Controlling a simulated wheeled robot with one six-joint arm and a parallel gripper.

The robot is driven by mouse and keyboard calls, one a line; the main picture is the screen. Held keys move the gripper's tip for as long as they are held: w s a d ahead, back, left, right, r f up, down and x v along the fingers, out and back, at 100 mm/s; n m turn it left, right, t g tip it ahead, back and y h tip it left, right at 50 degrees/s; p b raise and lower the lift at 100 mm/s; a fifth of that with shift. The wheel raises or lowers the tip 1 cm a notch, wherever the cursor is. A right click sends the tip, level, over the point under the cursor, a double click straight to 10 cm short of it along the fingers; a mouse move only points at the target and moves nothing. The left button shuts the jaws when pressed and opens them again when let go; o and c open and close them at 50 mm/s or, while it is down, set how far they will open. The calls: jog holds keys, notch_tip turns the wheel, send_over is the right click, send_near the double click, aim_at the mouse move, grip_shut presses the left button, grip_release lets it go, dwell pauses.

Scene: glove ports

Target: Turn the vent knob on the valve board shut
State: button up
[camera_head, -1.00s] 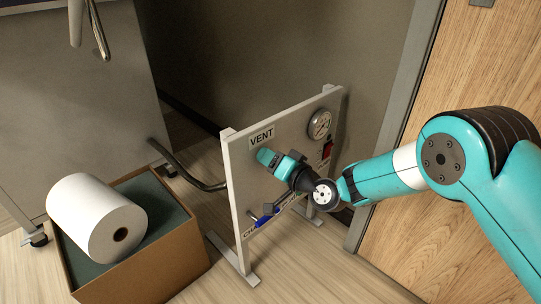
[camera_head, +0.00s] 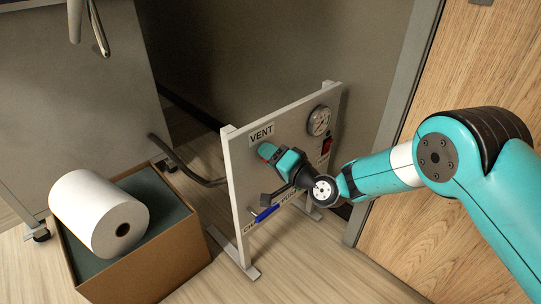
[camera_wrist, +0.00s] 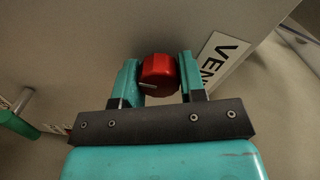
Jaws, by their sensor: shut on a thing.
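The valve board (camera_head: 243,190) stands upright on feet on the floor, with a VENT label (camera_head: 261,134) near its upper left. The red vent knob (camera_wrist: 159,75) sits between my two fingers in the wrist view, with a pale mark on its lower left. In the head view only a bit of red shows by the fingers, and the rest is hidden. My gripper (camera_wrist: 158,78) is shut on the knob; it also shows in the head view (camera_head: 272,154), just below the VENT label.
A blue-handled valve (camera_head: 266,214) sits low on the board, below my gripper. A pressure gauge (camera_head: 319,121) and a red switch (camera_head: 326,146) are at its right. A cardboard box (camera_head: 150,262) with a white roll (camera_head: 97,212) stands left. A wooden door (camera_head: 470,160) is at right.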

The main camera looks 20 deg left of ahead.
jog(key=o, duration=0.9)
jog(key=b+v, duration=0.9)
jog(key=v, duration=0.8)
jog(key=shift+s+d+f, duration=0.1)
jog(key=shift+d, duration=0.1)
